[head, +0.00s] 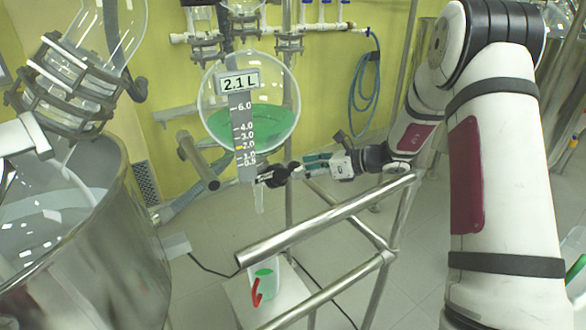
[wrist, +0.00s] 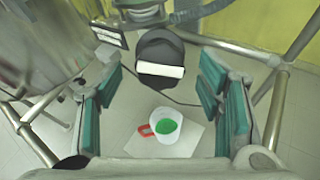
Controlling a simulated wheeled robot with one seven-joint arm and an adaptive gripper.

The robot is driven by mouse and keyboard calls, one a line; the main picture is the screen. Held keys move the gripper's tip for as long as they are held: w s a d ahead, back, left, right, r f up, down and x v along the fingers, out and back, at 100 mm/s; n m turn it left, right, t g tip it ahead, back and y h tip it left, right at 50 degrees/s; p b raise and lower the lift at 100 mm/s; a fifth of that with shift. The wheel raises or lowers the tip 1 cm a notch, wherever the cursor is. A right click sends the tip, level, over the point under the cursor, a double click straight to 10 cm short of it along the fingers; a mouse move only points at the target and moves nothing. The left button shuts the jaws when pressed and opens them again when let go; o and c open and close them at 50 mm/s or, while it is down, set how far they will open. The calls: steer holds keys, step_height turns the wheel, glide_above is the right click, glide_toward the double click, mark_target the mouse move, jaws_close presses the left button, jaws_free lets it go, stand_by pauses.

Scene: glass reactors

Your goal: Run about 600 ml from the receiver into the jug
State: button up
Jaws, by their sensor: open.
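The receiver (head: 275,85) is a round glass vessel holding green liquid; its scale label reads 2.1 L. A black valve (head: 270,176) sits at its lower outlet, above a clear spout (head: 260,200). The jug (head: 264,285), white with a red handle, stands below and shows green liquid inside; it also shows in the wrist view (wrist: 180,118). My gripper (head: 304,164) is open just right of the valve. In the wrist view, its teal pads (wrist: 162,75) stand either side of a black part with a white bar (wrist: 160,70), with gaps. I see no clear stream.
A metal frame (head: 330,217) with slanting rails stands in front of the spout and jug. A large steel vessel (head: 130,250) fills the lower left. The jug stands on a pale platform (head: 236,300). A blue hose (head: 364,90) hangs on the yellow wall.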

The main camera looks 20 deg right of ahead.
mark_target(299, 169)
steer(key=shift+x, duration=2.15)
steer(key=shift+c, duration=0.2)
steer(key=c, duration=1.1)
